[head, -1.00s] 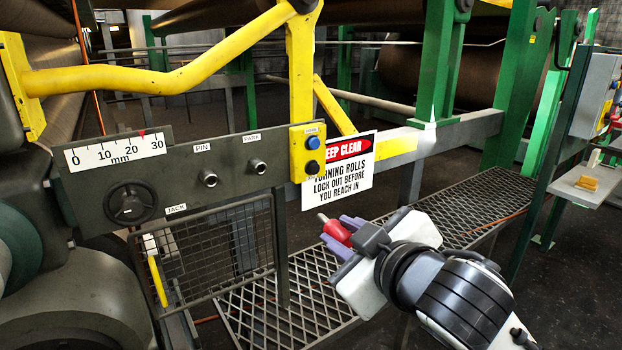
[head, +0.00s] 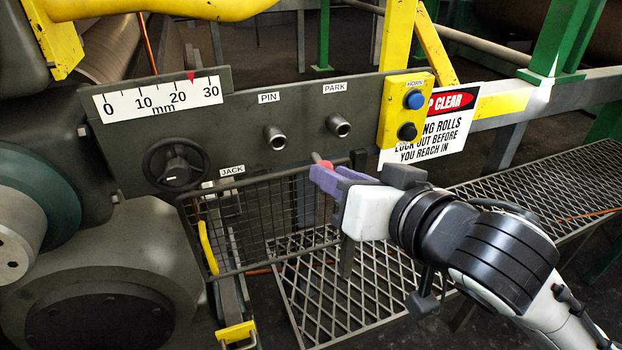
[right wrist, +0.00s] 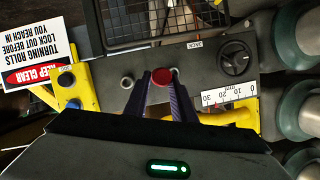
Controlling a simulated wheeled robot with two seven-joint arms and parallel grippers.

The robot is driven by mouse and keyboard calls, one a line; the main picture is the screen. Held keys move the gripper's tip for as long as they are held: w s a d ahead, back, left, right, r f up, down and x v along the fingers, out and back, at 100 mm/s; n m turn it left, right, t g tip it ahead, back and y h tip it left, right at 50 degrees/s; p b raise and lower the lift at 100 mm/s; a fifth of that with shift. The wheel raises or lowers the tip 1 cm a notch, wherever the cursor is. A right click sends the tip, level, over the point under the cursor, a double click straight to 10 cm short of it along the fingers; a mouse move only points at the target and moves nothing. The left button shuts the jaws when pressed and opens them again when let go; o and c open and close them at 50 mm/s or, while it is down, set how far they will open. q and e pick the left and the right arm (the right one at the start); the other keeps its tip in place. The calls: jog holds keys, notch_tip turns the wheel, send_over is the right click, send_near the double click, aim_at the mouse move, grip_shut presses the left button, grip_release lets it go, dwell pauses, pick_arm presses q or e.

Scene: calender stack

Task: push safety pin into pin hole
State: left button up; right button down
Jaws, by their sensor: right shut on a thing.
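My right gripper (head: 322,176) is shut on the red safety pin (head: 326,164), between its purple fingers. The pin's red body shows just above the fingers, with a small pale tip pointing up-left toward the panel. The hole labelled PIN (head: 275,138) is an open metal sleeve, up and left of the pin and apart from it. The PARK hole (head: 339,125) is a similar open sleeve, above the gripper. In the right wrist view the pin's round red end (right wrist: 165,77) sits between the fingertips and covers the area where the PIN hole lies. My left gripper is not in view.
The grey panel (head: 230,130) carries a millimetre scale (head: 160,97) and a black handwheel (head: 176,165). A yellow box with blue and black buttons (head: 407,115) stands right of the holes. A mesh guard (head: 270,215) hangs below. A warning sign (head: 440,130) is behind the arm.

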jog(key=a, duration=0.1)
jog(key=s+a+m+y, duration=0.1)
jog(key=a, duration=0.1)
jog(key=shift+a+y, duration=0.3)
jog(key=shift+w+a+p, duration=0.3)
jog(key=shift+w+p, duration=0.3)
jog(key=shift+w, duration=0.3)
jog(key=shift+w+a+p, duration=0.3)
jog(key=shift+w+p, duration=0.3)
jog(key=shift+w, duration=0.3)
jog(key=c, duration=2.3)
grip_release()
grip_shut()
